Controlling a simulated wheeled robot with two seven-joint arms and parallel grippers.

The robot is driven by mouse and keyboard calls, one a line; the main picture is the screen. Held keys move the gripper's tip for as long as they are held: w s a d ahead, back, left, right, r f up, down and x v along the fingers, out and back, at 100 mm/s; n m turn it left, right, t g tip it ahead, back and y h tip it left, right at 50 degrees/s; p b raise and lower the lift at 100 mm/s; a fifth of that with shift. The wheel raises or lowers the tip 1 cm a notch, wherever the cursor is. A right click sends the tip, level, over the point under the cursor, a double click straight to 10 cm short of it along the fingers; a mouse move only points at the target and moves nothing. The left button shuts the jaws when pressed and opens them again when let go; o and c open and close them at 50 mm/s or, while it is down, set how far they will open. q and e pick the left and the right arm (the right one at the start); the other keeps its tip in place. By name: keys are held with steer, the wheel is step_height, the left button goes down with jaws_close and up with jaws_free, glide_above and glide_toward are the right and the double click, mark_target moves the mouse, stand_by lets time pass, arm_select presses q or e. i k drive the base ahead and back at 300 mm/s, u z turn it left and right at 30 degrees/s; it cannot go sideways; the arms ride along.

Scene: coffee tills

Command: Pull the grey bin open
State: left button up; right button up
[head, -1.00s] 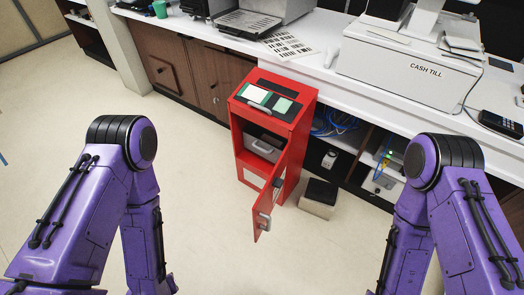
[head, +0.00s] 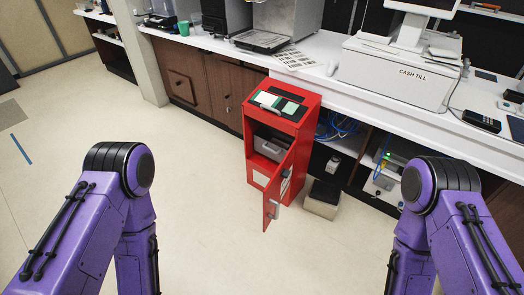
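The grey bin (head: 268,148) sits inside the upper part of a red cabinet (head: 262,183) in the head view. A small handle shows on the bin's front. The cabinet's red door (head: 277,196) stands open, swung out toward me on the right side, and partly covers the opening. How far the bin sits in the cabinet is hard to tell. My purple arms come in at the lower left and lower right, apart from the cabinet. Both grippers are below the frame and out of view.
A white counter (head: 334,91) with a cash till (head: 398,75) runs behind the cabinet. A small box with a black top (head: 323,196) stands on the floor right of the door. Blue cables (head: 337,127) hang under the counter.

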mark_target(278, 148)
steer(key=i, duration=1.15)
steer(key=z, duration=0.4)
